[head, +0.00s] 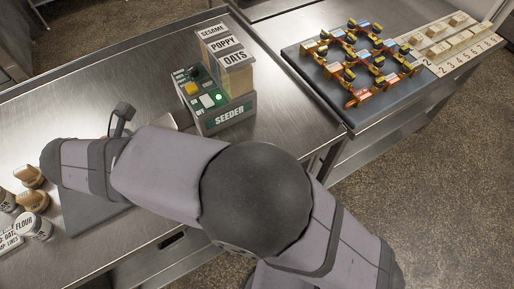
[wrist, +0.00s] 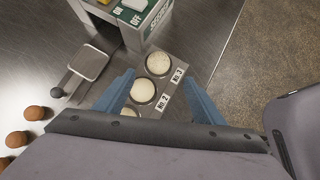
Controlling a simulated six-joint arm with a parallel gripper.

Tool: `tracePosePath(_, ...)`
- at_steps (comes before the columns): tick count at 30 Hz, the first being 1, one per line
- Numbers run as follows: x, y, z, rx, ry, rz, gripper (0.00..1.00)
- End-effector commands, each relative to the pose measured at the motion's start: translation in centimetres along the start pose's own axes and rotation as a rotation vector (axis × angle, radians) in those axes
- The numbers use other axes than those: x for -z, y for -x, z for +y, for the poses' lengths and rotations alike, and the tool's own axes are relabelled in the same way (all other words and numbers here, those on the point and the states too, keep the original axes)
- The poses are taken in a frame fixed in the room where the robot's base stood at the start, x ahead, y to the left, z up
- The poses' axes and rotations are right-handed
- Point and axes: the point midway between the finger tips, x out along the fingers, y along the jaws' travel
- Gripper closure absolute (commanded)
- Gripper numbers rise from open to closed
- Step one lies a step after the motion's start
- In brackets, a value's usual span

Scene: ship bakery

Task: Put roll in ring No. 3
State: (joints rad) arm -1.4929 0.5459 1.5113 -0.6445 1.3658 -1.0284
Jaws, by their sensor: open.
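In the wrist view several dark-rimmed rings stand in a row on a grey plate, each showing a pale, round, dough-like surface. Ring No. 3 (wrist: 158,63) is the farthest, close to the seeder's foot. Ring No. 2 (wrist: 143,91) is nearer, and another ring (wrist: 127,114) is partly hidden by my gripper. My gripper (wrist: 157,76) is open above the row, its blue fingers either side of rings No. 3 and No. 2, with nothing seen held. I cannot tell which pale piece is the roll. In the head view my arm hides the rings and gripper.
The green seeder (head: 228,112), with sesame, poppy and oats bins, stands behind my arm. A square metal pan (wrist: 88,63) lies left of the rings. Jars (head: 34,224) and brown-topped pieces (wrist: 34,113) stand at left. A dark board (head: 318,76) of small coloured pieces is at right.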

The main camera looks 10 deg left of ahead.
Motion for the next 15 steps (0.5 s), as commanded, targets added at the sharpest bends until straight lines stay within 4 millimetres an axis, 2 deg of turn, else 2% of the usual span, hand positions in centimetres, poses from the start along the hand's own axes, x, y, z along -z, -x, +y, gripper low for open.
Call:
tracePosePath(4,-2.1,-2.1,-1.1,0.047,-0.101,0.032,0.37)
tracePosePath(8,-5.2,-5.5,-3.8,0.133,-0.296,0.088,0.37)
tracePosePath(11,-8.0,-8.7,-7.1,0.224,-0.514,0.142,0.37)
tracePosePath(15,-11.0,-12.6,-13.0,0.363,-0.874,0.208,0.37)
